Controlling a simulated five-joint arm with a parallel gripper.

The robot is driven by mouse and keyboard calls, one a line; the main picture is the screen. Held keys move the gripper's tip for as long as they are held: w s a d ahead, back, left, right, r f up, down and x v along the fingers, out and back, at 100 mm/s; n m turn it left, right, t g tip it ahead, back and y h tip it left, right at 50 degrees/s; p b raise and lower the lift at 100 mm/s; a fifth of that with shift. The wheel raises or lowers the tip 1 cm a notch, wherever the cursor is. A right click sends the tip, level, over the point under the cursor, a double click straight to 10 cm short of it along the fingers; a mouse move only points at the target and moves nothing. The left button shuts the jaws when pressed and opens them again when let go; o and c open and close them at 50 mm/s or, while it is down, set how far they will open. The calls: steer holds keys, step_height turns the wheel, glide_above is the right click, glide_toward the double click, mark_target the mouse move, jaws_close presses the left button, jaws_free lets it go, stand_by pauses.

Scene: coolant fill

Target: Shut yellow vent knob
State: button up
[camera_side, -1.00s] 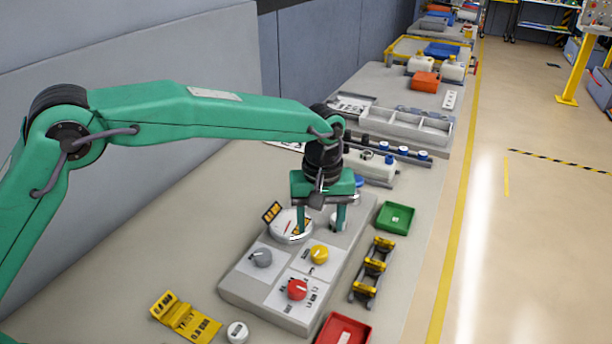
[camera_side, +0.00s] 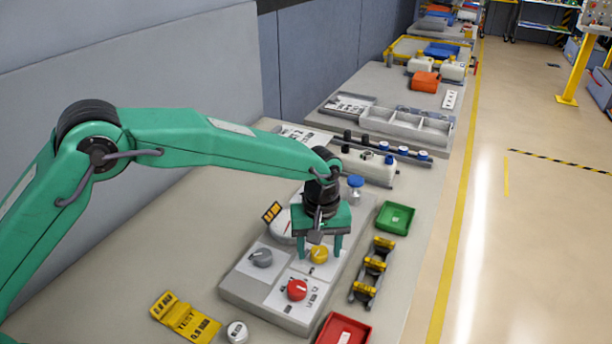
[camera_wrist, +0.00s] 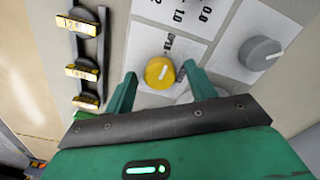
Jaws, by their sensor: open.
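The yellow vent knob (camera_side: 319,254) sits on a white label square on the grey panel (camera_side: 243,285). In the wrist view the yellow knob (camera_wrist: 159,72) has a white pointer line, and part of its printed label is covered. My gripper (camera_side: 320,254) is over the knob in the side view, pointing down. In the wrist view my gripper's fingers (camera_wrist: 160,80) stand apart on either side of the knob, with a gap on both sides. It is open and holds nothing. I cannot tell how high the fingertips are above the panel.
A red knob (camera_side: 297,290) and a grey knob (camera_side: 261,257) are close by on the panel. A round gauge stands partly hidden behind my gripper. A rack with yellow clips (camera_side: 373,271), a green tray (camera_side: 395,218) and a red tray (camera_side: 343,330) lie right of the panel.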

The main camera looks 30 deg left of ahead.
steer(key=c, duration=1)
